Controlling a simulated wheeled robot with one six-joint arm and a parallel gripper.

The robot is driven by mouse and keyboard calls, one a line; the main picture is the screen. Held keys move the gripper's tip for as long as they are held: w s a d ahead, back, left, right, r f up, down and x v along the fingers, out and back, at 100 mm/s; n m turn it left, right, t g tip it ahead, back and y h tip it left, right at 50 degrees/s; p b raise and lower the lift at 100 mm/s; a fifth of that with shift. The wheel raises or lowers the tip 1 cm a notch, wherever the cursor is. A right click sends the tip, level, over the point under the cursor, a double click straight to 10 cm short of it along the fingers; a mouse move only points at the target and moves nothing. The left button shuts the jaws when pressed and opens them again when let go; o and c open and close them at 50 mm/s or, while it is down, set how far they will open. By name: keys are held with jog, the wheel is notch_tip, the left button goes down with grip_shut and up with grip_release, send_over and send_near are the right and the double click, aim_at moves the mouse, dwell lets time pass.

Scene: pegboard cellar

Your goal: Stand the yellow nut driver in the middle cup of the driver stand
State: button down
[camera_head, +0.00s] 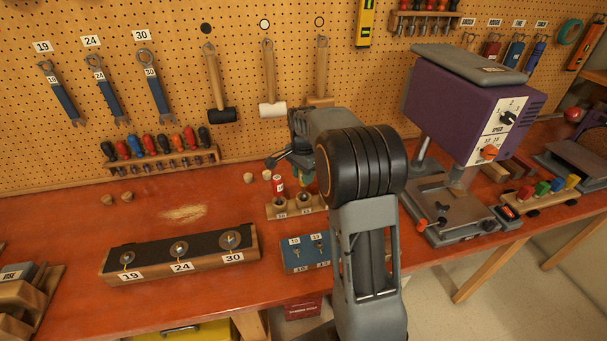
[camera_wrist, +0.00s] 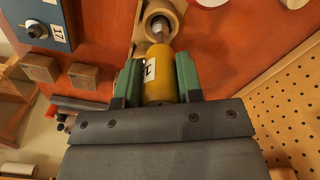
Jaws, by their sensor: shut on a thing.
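The yellow nut driver (camera_wrist: 158,80) is held in my gripper (camera_wrist: 158,82), between its two green finger pads. A white label shows on its handle. In the wrist view its metal shaft points up the picture, and its tip overlaps the opening of a round wooden cup (camera_wrist: 172,12); I cannot tell whether it is inside. In the head view the driver stand (camera_head: 284,214) is on the bench with a red driver (camera_head: 278,184) in its left cup. My gripper (camera_head: 303,180) is above the stand, largely hidden behind my arm, which also covers the stand's right end.
A blue numbered block (camera_head: 296,256) sits just in front of the stand. A long wooden rack (camera_head: 180,262) marked 19, 24, 30 lies to the left. A purple drill press (camera_head: 470,110) stands to the right. Small wooden blocks (camera_wrist: 88,76) are near my gripper in the wrist view.

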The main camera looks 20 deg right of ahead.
jog(key=shift+f, duration=0.15)
jog(key=shift+f+b, duration=0.65)
jog(key=shift+f, duration=0.3)
jog(key=c, duration=0.7)
grip_release()
jog(key=shift+r, duration=0.1)
jog(key=shift+r+p, duration=4)
jog(key=shift+r, duration=1)
